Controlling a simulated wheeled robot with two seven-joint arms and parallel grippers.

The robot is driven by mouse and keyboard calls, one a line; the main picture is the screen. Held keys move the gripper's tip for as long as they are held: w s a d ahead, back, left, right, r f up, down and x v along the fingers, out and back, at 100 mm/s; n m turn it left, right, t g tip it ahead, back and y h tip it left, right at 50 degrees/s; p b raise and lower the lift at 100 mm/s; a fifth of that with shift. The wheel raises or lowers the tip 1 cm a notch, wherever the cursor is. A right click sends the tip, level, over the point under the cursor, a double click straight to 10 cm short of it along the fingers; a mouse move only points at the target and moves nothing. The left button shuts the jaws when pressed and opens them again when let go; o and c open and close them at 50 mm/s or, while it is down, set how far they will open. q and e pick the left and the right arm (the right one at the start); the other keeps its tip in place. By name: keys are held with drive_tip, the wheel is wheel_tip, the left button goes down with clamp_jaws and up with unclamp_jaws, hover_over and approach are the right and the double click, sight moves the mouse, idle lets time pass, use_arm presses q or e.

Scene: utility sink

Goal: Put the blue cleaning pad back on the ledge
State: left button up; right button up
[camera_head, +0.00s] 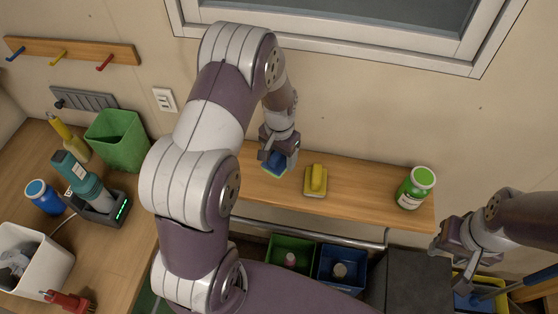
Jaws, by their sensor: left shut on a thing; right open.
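The blue cleaning pad (276,162) has a pale green-yellow underside and is at the wooden ledge (370,190), left of a yellow pad (315,180). My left gripper (275,155) reaches down from above and is shut on the blue pad. The gripper hides much of the pad's top. I cannot tell whether the pad touches the ledge. My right gripper (445,245) is open and empty at the lower right, below the ledge's right end.
A green-labelled jar (415,188) stands at the ledge's right end. Below are a rail (310,233), a green bin (288,246) and a blue bin (341,268). The left counter holds a green container (118,140) and bottles. The ledge is clear between the yellow pad and jar.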

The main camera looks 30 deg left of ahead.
sight(270, 164)
use_arm(q)
drive_tip(key=a, duration=0.1)
drive_tip(key=a+f, duration=0.1)
drive_tip(key=shift+a+f, duration=0.25)
drive_tip(key=shift+a, duration=0.15)
wheel_tip(270, 164, down, 4)
drive_tip(key=shift+s+r+p, duration=0.15)
drive_tip(key=shift+r+p, duration=0.05)
drive_tip(key=shift+p, duration=0.9)
drive_tip(key=shift+f, duration=0.5)
drive_tip(key=o, duration=1)
use_arm(e)
wheel_tip(270, 164, up, 2)
drive_tip(key=shift+r, duration=0.2)
